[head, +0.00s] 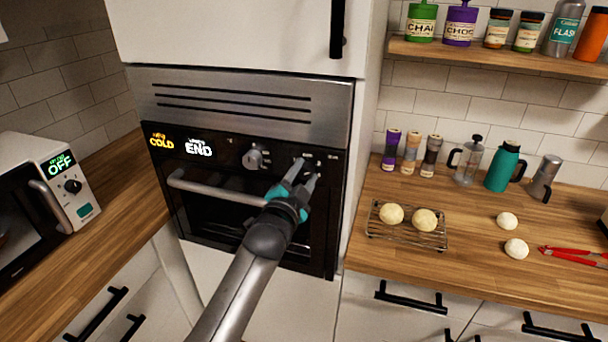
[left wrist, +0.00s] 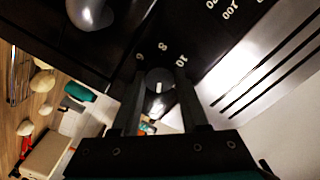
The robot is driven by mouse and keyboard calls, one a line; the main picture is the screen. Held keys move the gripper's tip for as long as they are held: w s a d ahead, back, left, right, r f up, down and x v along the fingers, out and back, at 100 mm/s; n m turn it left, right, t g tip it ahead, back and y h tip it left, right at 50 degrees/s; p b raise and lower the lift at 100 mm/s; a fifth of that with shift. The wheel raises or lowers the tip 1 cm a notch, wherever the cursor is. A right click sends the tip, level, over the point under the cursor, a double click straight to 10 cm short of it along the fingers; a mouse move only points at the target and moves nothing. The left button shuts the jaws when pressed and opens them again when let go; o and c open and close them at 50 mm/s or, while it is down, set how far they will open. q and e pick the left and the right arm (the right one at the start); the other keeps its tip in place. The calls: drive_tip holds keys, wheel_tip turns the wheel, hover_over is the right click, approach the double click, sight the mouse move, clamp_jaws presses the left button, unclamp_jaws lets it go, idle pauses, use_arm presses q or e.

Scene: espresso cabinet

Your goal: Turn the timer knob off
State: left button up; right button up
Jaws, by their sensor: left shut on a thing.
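My left gripper (head: 307,171) reaches up to the right part of the black oven panel (head: 222,150). In the left wrist view its two fingers (left wrist: 159,76) stand on either side of the round dark timer knob (left wrist: 158,84), shut on it. The knob has a short white mark, and the numbers 6, 8 and 10 show on the panel around it. In the head view the gripper mostly hides this knob. A display on the panel (head: 199,148) reads "END" in white, beside a yellow "COLD". My right gripper is not in view.
A second, silvery knob (head: 253,159) sits left of my gripper. The oven's bar handle (head: 215,190) runs below the panel. A microwave (head: 62,185) showing "OFF" stands at left. A wire rack (head: 408,237) with two dough balls is on the right counter.

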use_arm(q)
clamp_jaws()
drive_tip(key=shift+n, duration=0.3)
drive_tip(key=n+p, duration=0.2)
drive_tip(key=n, duration=0.3)
drive_tip(key=n+p, duration=0.1)
drive_tip(key=n, duration=0.2)
drive_tip(key=shift+a+n, duration=0.1)
drive_tip(key=shift+n, duration=1.6)
drive_tip(key=o, duration=0.6)
unclamp_jaws()
